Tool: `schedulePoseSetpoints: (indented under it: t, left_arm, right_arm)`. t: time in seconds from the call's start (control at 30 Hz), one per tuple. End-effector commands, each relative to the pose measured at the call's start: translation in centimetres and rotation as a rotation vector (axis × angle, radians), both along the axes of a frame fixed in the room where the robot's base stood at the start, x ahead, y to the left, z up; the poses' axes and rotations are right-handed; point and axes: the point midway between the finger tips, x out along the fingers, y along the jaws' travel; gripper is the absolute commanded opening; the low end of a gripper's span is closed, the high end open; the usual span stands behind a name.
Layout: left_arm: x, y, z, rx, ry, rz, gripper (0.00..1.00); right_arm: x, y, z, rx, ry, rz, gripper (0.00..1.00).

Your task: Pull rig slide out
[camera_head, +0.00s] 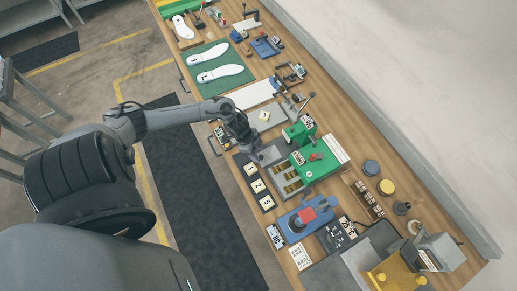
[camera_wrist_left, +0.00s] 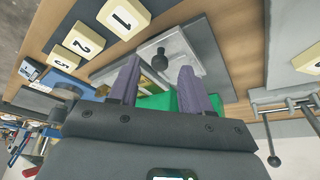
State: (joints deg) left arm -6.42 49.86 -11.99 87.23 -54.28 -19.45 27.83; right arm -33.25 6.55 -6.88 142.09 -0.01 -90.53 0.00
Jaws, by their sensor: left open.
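The rig is a green block (camera_head: 316,160) on the wooden bench, with a grey slide plate (camera_head: 270,156) at its left side. In the left wrist view the slide is a silver plate (camera_wrist_left: 190,47) with a dark round knob (camera_wrist_left: 160,58) standing on it. My left gripper (camera_head: 250,148) is over the slide's end. In the left wrist view its two fingers (camera_wrist_left: 158,68) are apart, and the knob shows between their tips. I cannot tell whether they touch it. Parts of the green rig are hidden behind the fingers. My right gripper is not in view.
A second green block (camera_head: 299,131) and a grey plate (camera_head: 268,117) stand behind. A blue fixture (camera_head: 305,218) is in front. The floor mat (camera_head: 205,190) left of the bench is clear.

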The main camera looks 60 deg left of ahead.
Motion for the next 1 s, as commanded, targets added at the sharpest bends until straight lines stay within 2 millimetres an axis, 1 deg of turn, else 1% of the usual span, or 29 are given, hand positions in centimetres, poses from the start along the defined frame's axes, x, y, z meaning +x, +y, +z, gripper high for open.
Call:
schedulePoseSetpoints:
  t: [0.03, 0.3, 0.5, 0.7, 1.0]
  left_arm:
    - [-0.2, 0.3, 0.9, 0.003, -0.001, -0.004, 0.48]
    - [-1.5, 1.6, 5.2, 0.004, 0.0, -0.004, 0.48]
    - [-2.1, 2.3, 7.4, 0.002, 0.001, -0.003, 0.48]
    - [-2.3, 2.5, 8.3, 0.001, 0.0, -0.002, 0.48]
    - [-2.3, 2.5, 8.4, 0.001, -0.001, -0.002, 0.48]
  right_arm:
    - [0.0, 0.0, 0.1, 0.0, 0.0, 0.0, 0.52]
    - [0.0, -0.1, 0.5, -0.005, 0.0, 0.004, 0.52]
    - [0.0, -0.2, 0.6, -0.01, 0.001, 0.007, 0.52]
    - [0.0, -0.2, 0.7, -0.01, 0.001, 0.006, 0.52]
    - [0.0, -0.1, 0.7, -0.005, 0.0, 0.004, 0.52]
